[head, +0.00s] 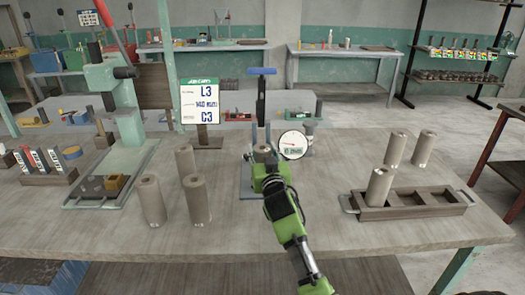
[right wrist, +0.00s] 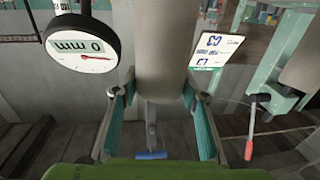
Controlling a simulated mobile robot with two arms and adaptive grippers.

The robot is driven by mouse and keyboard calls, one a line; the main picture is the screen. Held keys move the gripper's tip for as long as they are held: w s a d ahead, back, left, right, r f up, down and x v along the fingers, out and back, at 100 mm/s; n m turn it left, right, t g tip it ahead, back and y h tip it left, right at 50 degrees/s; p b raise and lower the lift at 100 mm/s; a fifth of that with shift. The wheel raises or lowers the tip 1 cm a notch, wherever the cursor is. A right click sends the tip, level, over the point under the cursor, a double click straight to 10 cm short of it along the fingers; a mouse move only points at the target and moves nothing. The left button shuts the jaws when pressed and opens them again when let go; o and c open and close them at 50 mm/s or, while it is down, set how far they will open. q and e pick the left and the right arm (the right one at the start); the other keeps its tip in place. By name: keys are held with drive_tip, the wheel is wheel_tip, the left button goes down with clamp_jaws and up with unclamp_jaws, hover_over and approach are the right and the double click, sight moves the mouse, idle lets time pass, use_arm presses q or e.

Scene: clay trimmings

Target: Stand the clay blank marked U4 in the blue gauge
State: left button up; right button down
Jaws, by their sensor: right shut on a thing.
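The blue gauge (head: 261,104) stands on the table in the middle of the head view, with a blue top handle, a blue base and a round dial (head: 292,145). The dial also shows upside down in the right wrist view (right wrist: 82,46). My right gripper (head: 265,168) is at the gauge, shut on a grey-brown clay cylinder (right wrist: 163,45), whose top (head: 263,149) shows in front of the gauge post. The arm hides its lower end, so I cannot tell whether it rests on the base. No U4 mark is readable on any cylinder. My left gripper is out of view.
Three clay cylinders (head: 196,200) stand left of the gauge. A sign (head: 200,101), a green press (head: 125,110) and a tool block (head: 48,171) stand at the left.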

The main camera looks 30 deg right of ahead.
drive_tip(key=shift+r, duration=0.15)
drive_tip(key=c, duration=1.2)
unclamp_jaws()
drive_tip(key=shift+f, duration=0.25)
drive_tip(key=shift+c, duration=0.2)
drive_tip(key=shift+s+r, duration=0.1)
drive_tip(key=shift+r, duration=0.05)
drive_tip(key=b+v, duration=0.1)
drive_tip(key=v, duration=1.1)
